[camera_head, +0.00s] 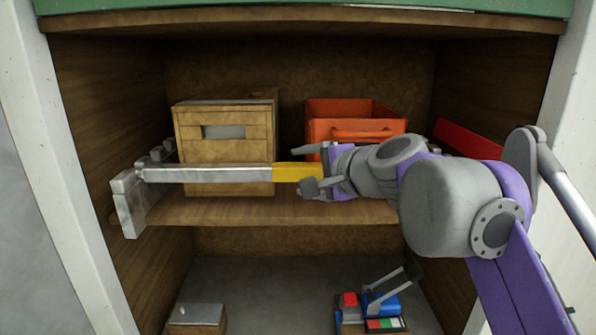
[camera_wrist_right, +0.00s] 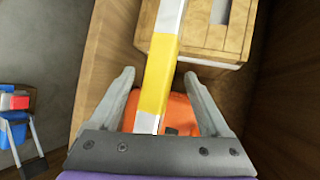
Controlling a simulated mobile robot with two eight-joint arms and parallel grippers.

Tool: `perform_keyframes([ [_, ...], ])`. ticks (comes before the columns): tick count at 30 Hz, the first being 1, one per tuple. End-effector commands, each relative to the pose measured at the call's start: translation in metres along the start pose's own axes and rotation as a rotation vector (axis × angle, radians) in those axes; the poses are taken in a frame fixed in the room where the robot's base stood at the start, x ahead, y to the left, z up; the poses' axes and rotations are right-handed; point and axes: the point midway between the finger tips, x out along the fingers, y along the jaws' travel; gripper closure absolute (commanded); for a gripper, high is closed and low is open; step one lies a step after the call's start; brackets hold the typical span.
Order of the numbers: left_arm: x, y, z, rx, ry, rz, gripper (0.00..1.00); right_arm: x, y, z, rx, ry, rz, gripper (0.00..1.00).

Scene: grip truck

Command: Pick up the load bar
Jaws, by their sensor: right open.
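The load bar (camera_head: 215,174) is a silver bar with a yellow section, lying level across the front of the wooden shelf. Its left end sits at a grey bracket on the left wall, and its right end is hidden behind my right arm. My right gripper (camera_head: 302,168) is at the yellow section, with one finger above and one below. In the right wrist view, the yellow section (camera_wrist_right: 158,82) runs between the two spread fingers of my right gripper (camera_wrist_right: 163,82), with gaps on both sides. My left gripper is not in view.
A wooden crate (camera_head: 226,148) and an orange bin (camera_head: 353,130) stand on the shelf (camera_head: 250,211) behind the bar. A red piece (camera_head: 468,138) shows at the right wall. Below are a small box (camera_head: 198,314) and a tray of coloured items (camera_head: 375,312).

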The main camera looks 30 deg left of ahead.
Motion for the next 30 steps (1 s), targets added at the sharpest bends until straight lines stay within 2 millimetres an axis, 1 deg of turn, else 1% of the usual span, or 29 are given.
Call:
perform_keyframes([
  [3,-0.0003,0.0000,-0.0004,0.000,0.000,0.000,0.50,0.0057,0.0000,0.0004,0.001,-0.001,0.000,0.20],
  [8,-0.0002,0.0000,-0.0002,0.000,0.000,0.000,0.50,0.0057,0.0003,0.0003,0.000,0.000,0.000,0.20],
  [9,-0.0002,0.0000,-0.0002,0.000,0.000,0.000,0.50,0.0056,0.0003,0.0002,0.000,0.000,0.000,0.23],
  [14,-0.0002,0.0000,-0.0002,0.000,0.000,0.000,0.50,0.0054,0.0002,0.0002,0.000,0.000,0.000,0.52],
  [15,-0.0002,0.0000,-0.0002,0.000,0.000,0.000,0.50,0.0053,0.0002,0.0001,0.000,0.000,0.000,0.59],
  [17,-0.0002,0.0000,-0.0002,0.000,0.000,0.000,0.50,0.0053,0.0002,0.0001,0.000,0.000,0.000,0.70],
  [21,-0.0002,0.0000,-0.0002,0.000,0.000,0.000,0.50,0.0052,0.0001,0.0001,0.000,0.000,0.000,0.95],
  [22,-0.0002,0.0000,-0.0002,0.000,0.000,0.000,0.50,0.0052,0.0002,0.0001,0.000,0.000,0.000,1.00],
  [30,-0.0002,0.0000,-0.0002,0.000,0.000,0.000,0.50,0.0052,0.0003,0.0001,-0.002,0.000,0.000,1.00],
])
